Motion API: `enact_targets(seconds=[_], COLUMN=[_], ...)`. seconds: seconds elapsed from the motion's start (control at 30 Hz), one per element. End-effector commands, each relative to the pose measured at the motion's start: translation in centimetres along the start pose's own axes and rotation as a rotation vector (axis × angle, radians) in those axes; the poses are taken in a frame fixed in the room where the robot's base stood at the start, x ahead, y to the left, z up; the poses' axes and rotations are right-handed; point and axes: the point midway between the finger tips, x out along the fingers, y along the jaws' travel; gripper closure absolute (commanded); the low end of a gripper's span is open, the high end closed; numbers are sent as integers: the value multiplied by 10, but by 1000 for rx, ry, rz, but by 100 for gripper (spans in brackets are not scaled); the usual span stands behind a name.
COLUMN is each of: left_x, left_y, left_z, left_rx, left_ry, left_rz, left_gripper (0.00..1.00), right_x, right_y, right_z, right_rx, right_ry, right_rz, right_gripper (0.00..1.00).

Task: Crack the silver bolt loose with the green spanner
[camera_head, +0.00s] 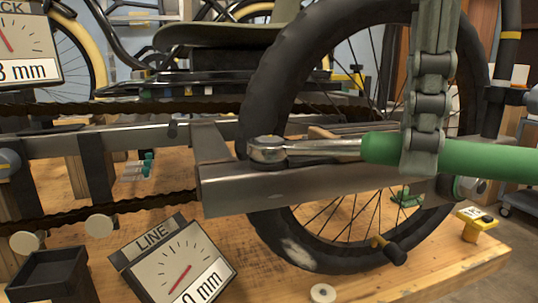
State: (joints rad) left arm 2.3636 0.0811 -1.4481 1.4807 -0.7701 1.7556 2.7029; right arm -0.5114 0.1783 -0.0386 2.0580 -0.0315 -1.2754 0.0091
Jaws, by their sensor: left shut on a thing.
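The green spanner (455,155) lies level across the right half of the view, with a green handle and a silver shaft and round head. My left gripper (421,152) reaches down from the top and is shut on the green handle. The spanner's head rests over the grey metal frame tube (300,186), near its bracket at the left end. I cannot make out the silver bolt; the head may hide it. My right gripper is not in view.
A black-tyred wheel (268,90) stands behind the frame. A LINE dial (175,265), a dark open box (55,278) and a white ring (322,293) are in front. A yellow block (477,222) sits at the right of the wooden bench (440,262). Chains run at left.

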Motion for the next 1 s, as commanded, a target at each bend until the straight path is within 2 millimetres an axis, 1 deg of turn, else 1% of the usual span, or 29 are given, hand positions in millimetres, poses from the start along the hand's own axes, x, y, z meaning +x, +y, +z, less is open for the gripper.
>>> enact_targets(seconds=[0.73,0.77,0.9,0.93,1.0], left_x=[0,0,0,0,0], left_y=[22,23,22,22,22], left_z=[2,2,2,2,2], left_rx=[184,188,186,186,186], left_ry=[1,1,1,1,1], left_rz=[6,6,6,6,6], left_gripper=[100,81,98,100,100], right_x=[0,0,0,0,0], right_y=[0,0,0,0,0], right_z=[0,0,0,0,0], right_rx=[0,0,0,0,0], right_ry=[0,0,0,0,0], right_rz=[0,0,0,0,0], right_gripper=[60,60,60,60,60])
